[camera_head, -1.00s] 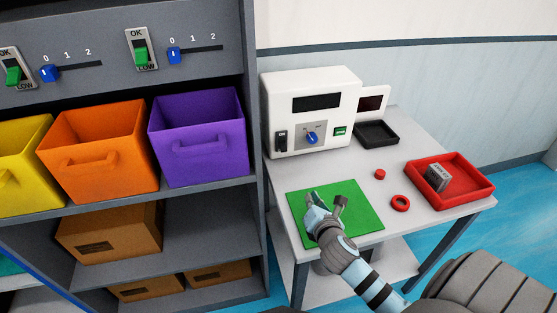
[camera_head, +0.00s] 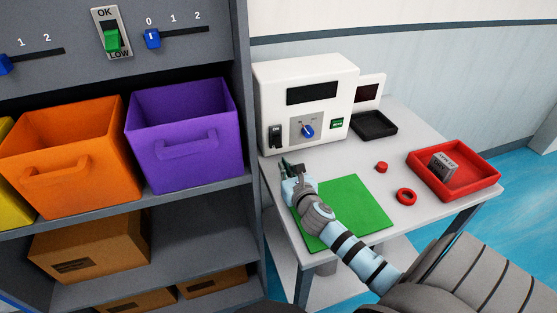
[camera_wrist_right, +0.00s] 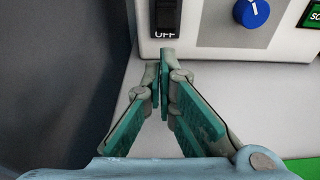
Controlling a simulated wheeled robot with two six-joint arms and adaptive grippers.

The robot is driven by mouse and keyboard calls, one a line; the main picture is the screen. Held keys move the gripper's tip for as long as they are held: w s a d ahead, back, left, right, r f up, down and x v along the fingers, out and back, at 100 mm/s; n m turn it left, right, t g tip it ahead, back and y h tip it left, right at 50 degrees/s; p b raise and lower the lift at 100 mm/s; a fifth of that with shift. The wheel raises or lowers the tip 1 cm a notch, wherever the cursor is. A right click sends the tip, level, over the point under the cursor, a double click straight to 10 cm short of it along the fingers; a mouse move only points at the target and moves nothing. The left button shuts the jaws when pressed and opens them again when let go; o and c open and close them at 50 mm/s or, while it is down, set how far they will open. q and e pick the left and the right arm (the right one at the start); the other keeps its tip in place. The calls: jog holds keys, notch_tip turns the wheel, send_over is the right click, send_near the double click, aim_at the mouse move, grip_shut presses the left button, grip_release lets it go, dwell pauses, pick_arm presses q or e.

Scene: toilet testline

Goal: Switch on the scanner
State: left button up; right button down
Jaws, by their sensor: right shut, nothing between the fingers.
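The scanner is a white box (camera_head: 337,78) at the back left of the table, with a dark display. On its front are a black rocker switch (camera_head: 276,136) at the lower left, a blue knob (camera_head: 308,131) and a green button (camera_head: 337,123). The switch also shows in the right wrist view (camera_wrist_right: 166,17), with "OFF" at its lower end. My right gripper (camera_head: 287,165) is just in front of and below the switch, apart from it. In the wrist view its fingertips (camera_wrist_right: 162,72) are together and empty. My left gripper is not in view.
A green mat (camera_head: 350,212) lies under my right forearm. A black tray (camera_head: 374,125), a red cap (camera_head: 381,167), a red ring (camera_head: 406,196) and a red tray (camera_head: 480,177) with a grey block are to the right. A shelf with bins (camera_head: 185,140) borders the table's left.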

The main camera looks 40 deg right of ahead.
aim_at(277, 146)
jog(key=b+x, duration=0.1)
jog(key=x, duration=0.4)
jog(key=shift+w, duration=0.25)
jog(key=shift+s+r+p, duration=0.15)
jog(key=shift+r+p, duration=0.15)
jog(key=shift+p, duration=0.7)
jog(key=shift+s+r+g+y+p, duration=0.25)
jog(key=shift+g+p, duration=0.45)
jog(key=shift+p, duration=1.05)
jog(key=r+p, duration=0.1)
jog(key=p, duration=0.2)
jog(key=r+p, duration=0.1)
jog(key=p, duration=0.2)
jog(key=shift+s+a, duration=0.15)
jog(key=shift+s, duration=0.15)
jog(key=shift+f, duration=0.2)
jog(key=shift+r, duration=0.1)
jog(key=shift+r+p, duration=0.75)
jog(key=shift+p, duration=0.1)
